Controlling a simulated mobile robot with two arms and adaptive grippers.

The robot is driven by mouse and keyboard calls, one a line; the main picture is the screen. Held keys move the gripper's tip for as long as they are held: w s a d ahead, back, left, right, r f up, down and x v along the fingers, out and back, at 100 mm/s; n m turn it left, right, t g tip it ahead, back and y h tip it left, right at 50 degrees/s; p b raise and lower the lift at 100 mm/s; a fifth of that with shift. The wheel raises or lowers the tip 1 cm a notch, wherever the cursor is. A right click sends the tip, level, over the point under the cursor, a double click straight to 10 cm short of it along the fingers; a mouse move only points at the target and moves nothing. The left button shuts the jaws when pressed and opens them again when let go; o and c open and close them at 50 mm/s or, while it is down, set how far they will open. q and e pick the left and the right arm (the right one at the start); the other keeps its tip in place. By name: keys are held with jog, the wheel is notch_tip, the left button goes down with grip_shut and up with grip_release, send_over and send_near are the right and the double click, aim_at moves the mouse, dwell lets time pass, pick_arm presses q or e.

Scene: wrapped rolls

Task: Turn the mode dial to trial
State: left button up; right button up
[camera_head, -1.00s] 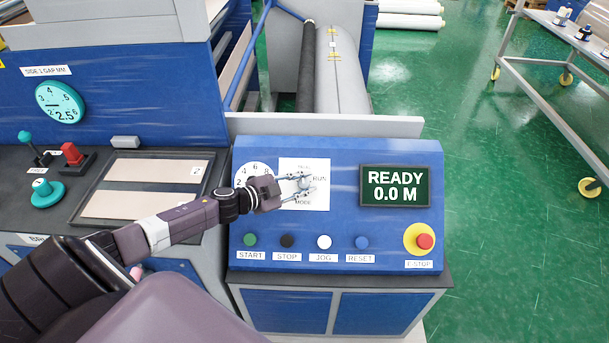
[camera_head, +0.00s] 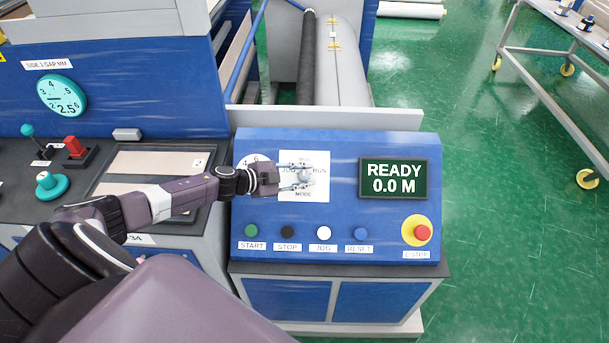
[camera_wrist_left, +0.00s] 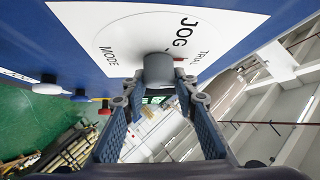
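The mode dial is a grey round knob (camera_wrist_left: 158,68) on a white plate (camera_head: 318,190) on the blue sloped console. The plate carries the words JOG, RUN, TRIAL and MODE. In the left wrist view a small red mark shows beside the knob, on the side toward TRIAL. My left gripper (camera_head: 304,178) is at the dial. In the wrist view its fingertips (camera_wrist_left: 158,92) stand on either side of the knob's near end, with gaps visible. In the head view the gripper partly covers the dial, so its setting is hard to read. My right gripper is not in view.
Below the dial are the START, STOP, JOG and RESET buttons (camera_head: 323,232) and a red emergency stop (camera_head: 422,232). A display (camera_head: 393,179) reads READY 0.0 M. Green floor (camera_head: 480,220) lies open at right.

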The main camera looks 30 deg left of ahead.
pick_arm(q)
jog(key=o, duration=0.3)
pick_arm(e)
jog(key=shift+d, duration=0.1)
pick_arm(q)
jog(key=shift+v, duration=5.95)
jog(key=shift+r, duration=0.1)
